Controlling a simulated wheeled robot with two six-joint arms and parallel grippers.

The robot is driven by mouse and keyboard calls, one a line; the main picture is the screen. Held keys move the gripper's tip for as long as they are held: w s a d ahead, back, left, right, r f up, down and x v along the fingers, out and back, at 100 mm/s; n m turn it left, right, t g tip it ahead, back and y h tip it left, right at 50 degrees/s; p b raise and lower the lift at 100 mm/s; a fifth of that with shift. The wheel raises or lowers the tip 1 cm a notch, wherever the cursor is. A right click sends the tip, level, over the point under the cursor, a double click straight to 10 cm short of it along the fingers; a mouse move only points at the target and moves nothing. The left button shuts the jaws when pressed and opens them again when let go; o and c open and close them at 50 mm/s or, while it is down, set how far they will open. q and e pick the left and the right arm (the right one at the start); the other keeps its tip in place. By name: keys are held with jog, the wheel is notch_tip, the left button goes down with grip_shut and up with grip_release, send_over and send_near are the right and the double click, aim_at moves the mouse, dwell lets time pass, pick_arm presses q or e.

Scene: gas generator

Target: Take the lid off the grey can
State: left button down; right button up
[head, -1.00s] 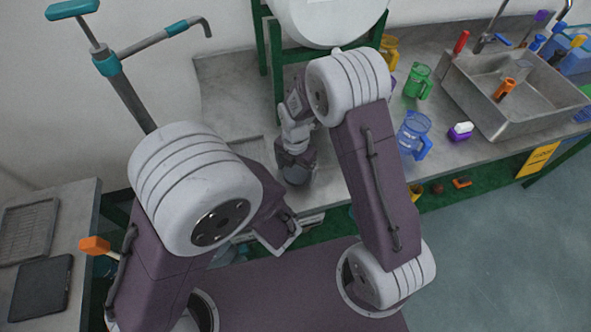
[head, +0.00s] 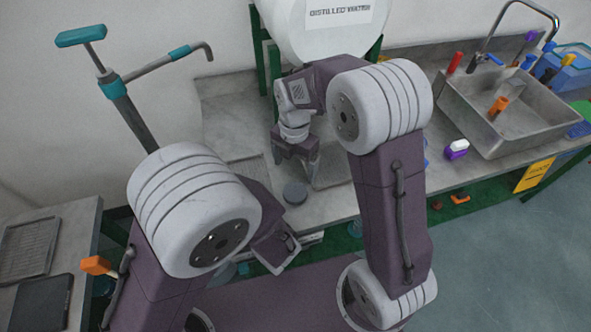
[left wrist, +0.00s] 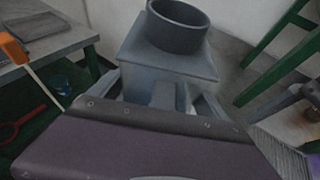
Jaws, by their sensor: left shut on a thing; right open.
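The grey can (left wrist: 150,60) shows in the left wrist view, with a square body and a round dark neck (left wrist: 178,38) whose top looks open. My left gripper (left wrist: 168,95) is shut on the can's body. I cannot make the can out behind my left arm in the head view. A round dark grey disc, which looks like the lid (head: 295,193), lies on the bench in the head view. My right gripper (head: 294,170) is open and empty, just behind and above the disc, apart from it.
A large white distilled water tank (head: 320,35) on a green stand is behind my right gripper. A steel sink (head: 490,125) and a white-and-purple bottle (head: 456,150) are at right. A side table (head: 80,235) with dark trays is at left. Bare bench surrounds the disc.

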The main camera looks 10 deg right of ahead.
jog(key=s+d+f+m, duration=0.1)
jog(key=s+d+m, duration=0.2)
jog(key=m, duration=1)
jog(key=s+d+f+m+t, duration=0.1)
jog(key=s+d+m, duration=0.1)
jog(key=s+m, duration=0.8)
jog(key=shift+d+f+m, duration=0.2)
jog(key=shift+d+m, duration=0.2)
jog(key=shift+m, duration=1.4)
pick_arm(q)
jog(key=shift+s, duration=0.1)
pick_arm(e)
jog(key=shift+s, duration=0.15)
